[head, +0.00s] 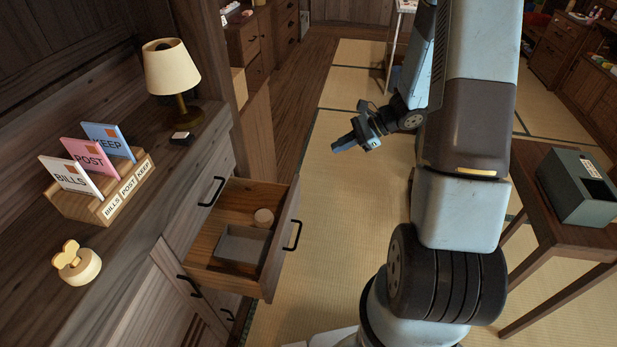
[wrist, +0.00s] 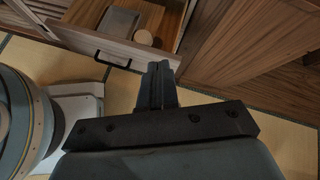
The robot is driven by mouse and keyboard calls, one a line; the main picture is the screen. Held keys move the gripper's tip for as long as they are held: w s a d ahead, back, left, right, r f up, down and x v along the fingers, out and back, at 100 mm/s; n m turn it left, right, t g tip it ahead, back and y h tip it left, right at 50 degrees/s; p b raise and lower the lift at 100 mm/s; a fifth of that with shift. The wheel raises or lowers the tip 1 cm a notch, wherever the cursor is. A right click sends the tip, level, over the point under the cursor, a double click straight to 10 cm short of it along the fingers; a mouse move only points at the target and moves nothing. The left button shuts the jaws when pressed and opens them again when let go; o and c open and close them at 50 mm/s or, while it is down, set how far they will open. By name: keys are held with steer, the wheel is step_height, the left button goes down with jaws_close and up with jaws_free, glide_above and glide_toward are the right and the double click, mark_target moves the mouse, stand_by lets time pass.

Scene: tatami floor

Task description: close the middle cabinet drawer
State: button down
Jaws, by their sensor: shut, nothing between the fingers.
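The open cabinet drawer (head: 274,285) is wooden and pulled well out from the cabinet front (head: 190,215), with a black bar handle (head: 292,235) on its face. A closed drawer front with a handle shows above it, and another handle shows below. Inside are a grey tray (head: 241,246) and a small round pale object (head: 263,217). My gripper (head: 338,146) is shut and empty, above the tatami beyond and to the right of the drawer, apart from it. In the wrist view the shut fingers (wrist: 157,72) point toward the drawer, whose handle (wrist: 112,60) lies to their left.
The cabinet top holds a lamp (head: 172,75), a letter rack (head: 105,195), a small dark object (head: 181,138) and a pale wooden object (head: 77,263). A side table (head: 560,225) with a grey-green box (head: 580,187) stands right. Tatami between is clear.

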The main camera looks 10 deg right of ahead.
steer(key=w+d+f+m+t, duration=0.25)
steer(key=f+m, duration=0.35)
steer(key=f, duration=0.6)
steer(key=r+x, duration=0.1)
steer(key=x, duration=1.1)
steer(key=shift+a+f, duration=0.15)
steer(key=shift+a, duration=0.55)
